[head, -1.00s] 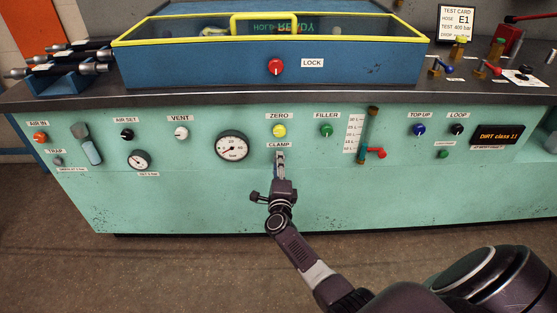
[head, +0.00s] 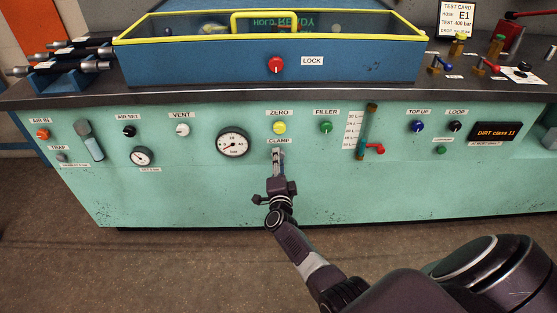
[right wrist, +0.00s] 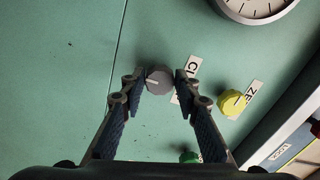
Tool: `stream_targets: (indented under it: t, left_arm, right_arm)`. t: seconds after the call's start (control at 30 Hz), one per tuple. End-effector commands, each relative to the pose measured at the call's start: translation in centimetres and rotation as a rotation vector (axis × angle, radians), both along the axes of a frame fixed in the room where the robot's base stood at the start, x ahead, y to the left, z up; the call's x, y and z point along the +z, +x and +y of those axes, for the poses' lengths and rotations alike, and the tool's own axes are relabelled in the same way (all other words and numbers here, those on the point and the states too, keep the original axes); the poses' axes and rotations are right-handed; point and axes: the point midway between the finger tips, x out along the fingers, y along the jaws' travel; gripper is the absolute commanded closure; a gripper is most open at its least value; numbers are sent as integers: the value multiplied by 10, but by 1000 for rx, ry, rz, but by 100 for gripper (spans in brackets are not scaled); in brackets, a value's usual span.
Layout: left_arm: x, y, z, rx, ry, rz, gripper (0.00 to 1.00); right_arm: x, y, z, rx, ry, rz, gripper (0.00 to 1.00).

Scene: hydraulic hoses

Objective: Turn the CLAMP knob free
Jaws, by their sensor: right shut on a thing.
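The CLAMP knob (right wrist: 159,79) is a grey round knob with a pale pointer line, on the green panel front. In the right wrist view it sits between the two fingertips of my right gripper (right wrist: 157,86), which is shut on it. In the head view my right gripper (head: 277,156) reaches up to the panel just below the CLAMP label (head: 279,141) and hides the knob. The CLAMP label (right wrist: 187,80) is partly covered by a finger in the right wrist view. My left gripper is not in view.
The yellow ZERO knob (head: 279,128) is close above, and a pressure gauge (head: 233,143) is to the left. The green FILLER knob (head: 326,127) and a red-handled valve (head: 374,149) are to the right. The panel below is bare.

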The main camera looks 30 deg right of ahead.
Motion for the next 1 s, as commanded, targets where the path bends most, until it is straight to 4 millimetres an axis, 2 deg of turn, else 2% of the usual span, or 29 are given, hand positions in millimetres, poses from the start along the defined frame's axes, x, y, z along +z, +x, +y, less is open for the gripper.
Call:
stream_targets:
  t: [0.23,0.27,0.4,0.77,1.0]
  left_arm:
    - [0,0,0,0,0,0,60]
    - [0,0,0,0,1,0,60]
    - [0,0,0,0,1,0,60]
    - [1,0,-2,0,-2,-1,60]
    - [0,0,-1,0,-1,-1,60]
  right_arm:
    - [-2,0,1,3,0,5,95]
    - [-2,0,2,3,0,5,69]
    - [-2,0,1,2,0,3,53]
    - [-1,-3,2,2,1,1,53]
    - [-3,-29,18,1,3,2,53]
